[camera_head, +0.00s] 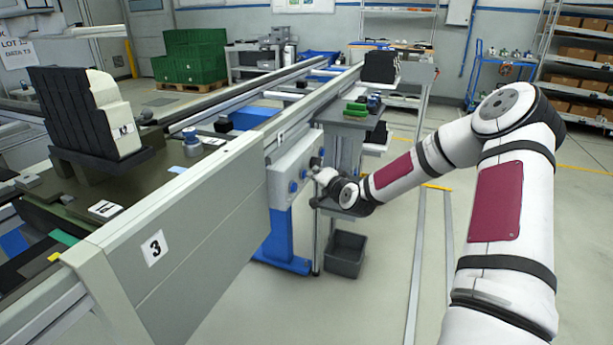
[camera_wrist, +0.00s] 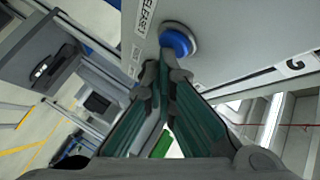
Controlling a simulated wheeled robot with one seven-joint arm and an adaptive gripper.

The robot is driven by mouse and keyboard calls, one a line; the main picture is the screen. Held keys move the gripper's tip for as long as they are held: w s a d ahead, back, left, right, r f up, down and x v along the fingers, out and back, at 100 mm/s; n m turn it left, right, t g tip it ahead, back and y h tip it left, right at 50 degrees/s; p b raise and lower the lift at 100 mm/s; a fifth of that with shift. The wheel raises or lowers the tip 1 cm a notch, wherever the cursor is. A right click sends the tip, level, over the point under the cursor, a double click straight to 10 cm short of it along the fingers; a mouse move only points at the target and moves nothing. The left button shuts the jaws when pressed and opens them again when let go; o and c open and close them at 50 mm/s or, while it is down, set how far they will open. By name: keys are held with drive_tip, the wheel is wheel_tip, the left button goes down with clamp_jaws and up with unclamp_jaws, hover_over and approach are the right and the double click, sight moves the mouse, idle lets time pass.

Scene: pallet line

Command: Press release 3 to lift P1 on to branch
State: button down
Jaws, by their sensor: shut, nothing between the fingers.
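A grey button box (camera_head: 295,170) with several blue buttons (camera_head: 293,187) hangs on the side of the conveyor. A label reading 3 (camera_head: 154,248) is on the rail nearer to me. In the wrist view a round blue button (camera_wrist: 177,41) sits beside lettering that seems to read RELEASE, its number unclear. My gripper (camera_head: 318,172) is at the box, its fingers shut and empty. Its fingertips (camera_wrist: 166,62) are just below the blue button; I cannot tell if they touch it. A dark green pallet (camera_head: 62,190) carries a black-and-pale block (camera_head: 92,112); its small tag is not readable for sure.
A grey stand (camera_head: 345,115) with green pieces (camera_head: 356,109) stands just beyond the button box. A dark bin (camera_head: 345,254) is on the floor below. Blue conveyor legs (camera_head: 281,245) stand left of it. The floor to the right is open.

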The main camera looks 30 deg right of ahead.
drive_tip(key=shift+w+a, duration=0.1)
drive_tip(key=shift+a, duration=0.05)
idle(0.3)
drive_tip(key=shift+s+d, duration=0.55)
drive_tip(key=shift+s, duration=0.2)
